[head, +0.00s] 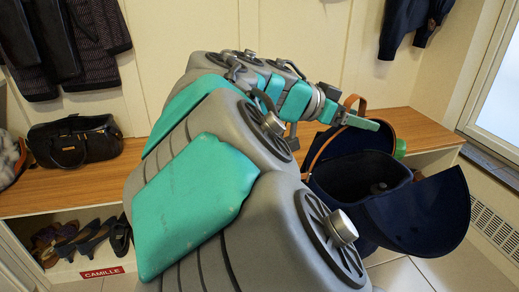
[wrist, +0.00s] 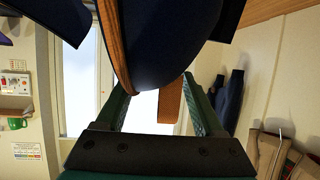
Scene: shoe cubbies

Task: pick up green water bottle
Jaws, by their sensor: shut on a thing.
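My gripper (head: 345,116) is at the right above the bench, at the brown handle of a navy bag (head: 360,182). In the wrist view the fingers (wrist: 160,105) stand apart, with the bag's navy body and brown edge between and above them. The gripper is shut on the bag; which part is held is hard to tell. A small green thing (head: 400,148) shows behind the bag, on the bench side. It may be the green water bottle, but most of it is hidden. The bag's wide navy flap hangs out at the right.
The wooden bench (head: 420,130) runs along the wall, with a black handbag (head: 75,141) at the left. Several shoes (head: 80,240) sit in the cubby labelled CAMILLE. Jackets hang above. A window (head: 497,95) is at the right, with tiled floor below.

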